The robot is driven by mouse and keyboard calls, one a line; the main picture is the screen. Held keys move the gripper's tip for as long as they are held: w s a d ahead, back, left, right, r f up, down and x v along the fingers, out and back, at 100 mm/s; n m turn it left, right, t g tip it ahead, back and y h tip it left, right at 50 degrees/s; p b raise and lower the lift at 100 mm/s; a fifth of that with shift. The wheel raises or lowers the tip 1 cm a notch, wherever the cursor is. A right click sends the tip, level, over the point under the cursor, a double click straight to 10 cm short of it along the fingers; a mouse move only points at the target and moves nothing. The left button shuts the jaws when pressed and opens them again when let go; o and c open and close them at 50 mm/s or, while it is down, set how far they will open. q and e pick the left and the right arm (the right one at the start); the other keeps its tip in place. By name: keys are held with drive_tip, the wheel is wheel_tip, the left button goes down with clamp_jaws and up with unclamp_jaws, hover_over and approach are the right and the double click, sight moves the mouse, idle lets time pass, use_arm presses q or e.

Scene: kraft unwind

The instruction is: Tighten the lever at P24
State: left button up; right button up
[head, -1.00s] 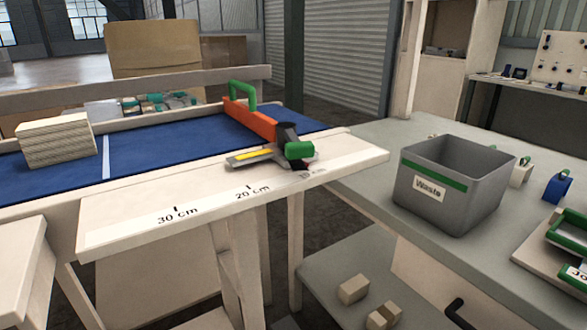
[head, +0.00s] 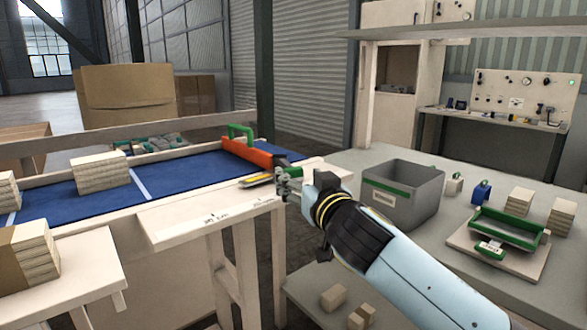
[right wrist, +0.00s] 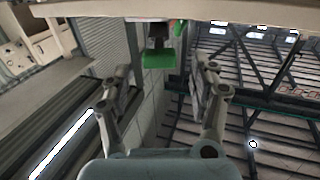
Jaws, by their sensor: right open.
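The orange stop bar (head: 250,151) with a green handle (head: 241,130) lies across the blue belt. Its dark clamp end and yellow pointer (head: 257,180) sit at the scale board (head: 205,218). In the right wrist view the green lever (right wrist: 158,60) hangs below a pale edge, between and just beyond the open fingers (right wrist: 166,72). The fingers do not appear to touch it. No P24 label is readable. My left gripper is out of view.
A grey waste bin (head: 403,196) stands on the right bench, close to my right arm. A green-framed fixture (head: 508,232) and several blocks lie further right. A stack of pale boards (head: 101,173) lies on the belt. A gap separates the two tables.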

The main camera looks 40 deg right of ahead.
sight(295, 174)
drive_tip(key=shift+x, duration=2.3)
clamp_jaws()
drive_tip(key=shift+f, duration=0.1)
